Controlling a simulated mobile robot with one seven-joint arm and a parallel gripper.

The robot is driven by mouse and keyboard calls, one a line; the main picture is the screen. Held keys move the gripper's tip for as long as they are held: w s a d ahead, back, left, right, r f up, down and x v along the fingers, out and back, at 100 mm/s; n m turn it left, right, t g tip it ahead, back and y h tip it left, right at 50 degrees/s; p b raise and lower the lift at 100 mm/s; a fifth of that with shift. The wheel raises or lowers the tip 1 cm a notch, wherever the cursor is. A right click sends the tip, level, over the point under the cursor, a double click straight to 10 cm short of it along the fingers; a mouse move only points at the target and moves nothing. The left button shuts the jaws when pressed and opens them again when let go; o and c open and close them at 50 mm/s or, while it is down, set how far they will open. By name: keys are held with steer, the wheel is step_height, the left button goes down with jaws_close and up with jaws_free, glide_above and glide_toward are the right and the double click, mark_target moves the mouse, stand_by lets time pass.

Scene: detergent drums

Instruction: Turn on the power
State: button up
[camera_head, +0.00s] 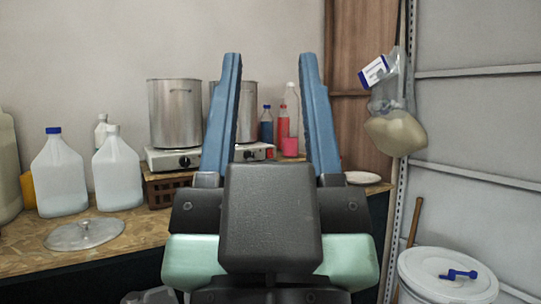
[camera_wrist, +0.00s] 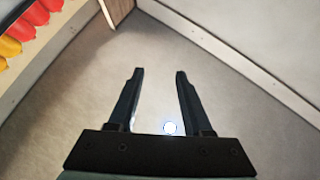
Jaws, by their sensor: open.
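My gripper (camera_head: 270,56) is open and empty, with its two blue fingers pointing up in front of the bench. It also shows open in the wrist view (camera_wrist: 159,71), over a plain grey surface. Behind the fingers, a left hot plate (camera_head: 160,158) with a dark knob (camera_head: 184,161) stands on a brown crate. A right hot plate (camera_head: 258,152) is partly hidden by my left finger. Each bears a steel pot; the left pot (camera_head: 174,112) shows fully. No power switch is clearly identifiable. A bright white round spot (camera_wrist: 170,128) shows near the finger bases; I cannot tell what it is.
The wooden bench (camera_head: 130,235) holds white jugs (camera_head: 60,178), a clear lid (camera_head: 84,234) and bottles (camera_head: 283,122). A bag (camera_head: 395,135) hangs at right above a white drum (camera_head: 445,280). Red and yellow items (camera_wrist: 20,30) line the wrist view's upper left.

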steer(key=shift+r+p, duration=0.3)
steer(key=c, duration=0.5)
step_height(320, 180, up, 22)
steer(key=p, duration=2.2)
jaws_close()
steer(key=shift+f, duration=0.15)
steer(key=shift+w, duration=0.15)
